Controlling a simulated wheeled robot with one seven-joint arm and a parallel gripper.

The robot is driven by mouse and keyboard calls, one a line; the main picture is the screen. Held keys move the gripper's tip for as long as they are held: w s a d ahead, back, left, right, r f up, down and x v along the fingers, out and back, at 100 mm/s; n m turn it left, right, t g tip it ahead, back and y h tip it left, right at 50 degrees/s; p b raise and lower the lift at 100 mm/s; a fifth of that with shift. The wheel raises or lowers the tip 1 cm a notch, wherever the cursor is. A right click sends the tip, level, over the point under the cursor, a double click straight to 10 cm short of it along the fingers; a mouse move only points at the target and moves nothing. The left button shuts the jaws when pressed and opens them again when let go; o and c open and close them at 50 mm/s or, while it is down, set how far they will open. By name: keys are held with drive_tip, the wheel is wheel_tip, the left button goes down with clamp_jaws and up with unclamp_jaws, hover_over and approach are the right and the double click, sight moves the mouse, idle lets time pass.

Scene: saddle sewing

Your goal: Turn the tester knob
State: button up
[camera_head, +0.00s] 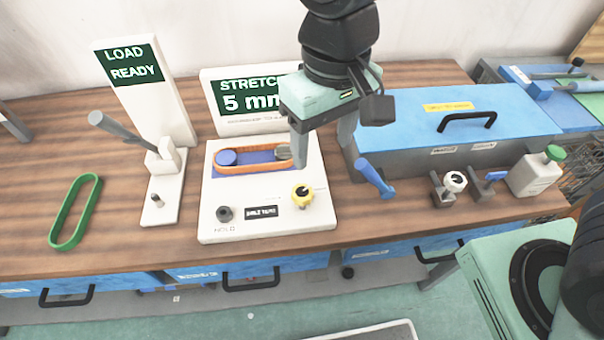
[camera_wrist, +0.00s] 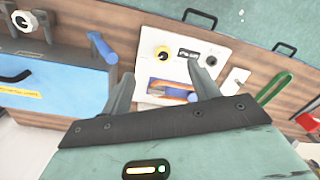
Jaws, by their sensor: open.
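An orange belt loop (camera_head: 222,170) lies around two rollers on the tester's blue recess. The screen (camera_head: 247,99) behind reads "STRETCH 5 mm".
A green loop (camera_head: 76,212) lies on the bench at left. A "LOAD READY" stand (camera_head: 170,110) with a lever stands left of the tester. A blue-lidded box (camera_head: 455,125), a blue-handled tool (camera_head: 374,178), small clamps and a white bottle (camera_head: 537,172) are at right.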

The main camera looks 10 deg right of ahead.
sight(302, 192)
drive_tip(key=w+a+r+m+p, duration=0.1)
drive_tip(key=w+a, duration=0.1)
drive_tip(key=w, duration=0.2)
drive_tip(key=shift+h, duration=0.3)
drive_tip(key=f+p, duration=0.1)
drive_tip(key=f, duration=1)
drive_tip(key=f+p, duration=0.1)
drive_tip(key=f, duration=0.5)
drive_tip(key=shift+s+a+f+p, duration=0.1)
drive_tip(key=shift+s+a+p, duration=0.05)
drive_tip(key=shift+s+p, duration=0.2)
drive_tip(key=c, duration=1)
